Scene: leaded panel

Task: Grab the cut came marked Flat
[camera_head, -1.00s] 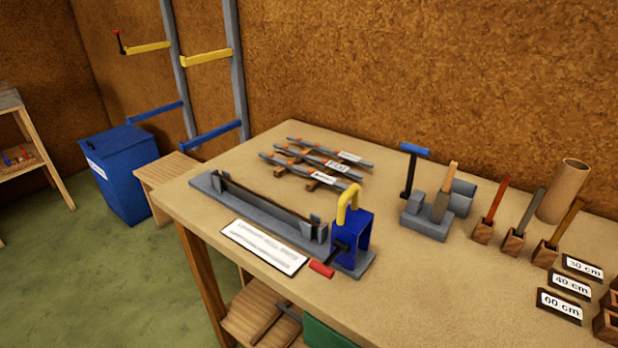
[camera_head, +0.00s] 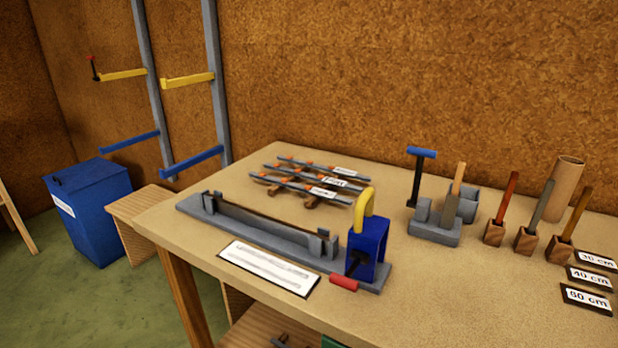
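Three grey cut cames with white labels lie side by side on wooden rests with orange pegs, at the back left of the workbench: a rear came (camera_head: 302,163), a middle came (camera_head: 312,176) and a front came (camera_head: 287,184). Their labels are too blurred to read for sure, so I cannot tell which one is marked Flat. Neither of my grippers shows in the head view.
A grey stretcher bench with a blue clamp (camera_head: 368,250), yellow handle and red grip stands in front of the cames. A white instruction card (camera_head: 268,268) lies before it. Wooden blocks with tools, a blue-handled tool (camera_head: 419,175) and a cardboard tube (camera_head: 562,188) stand to the right.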

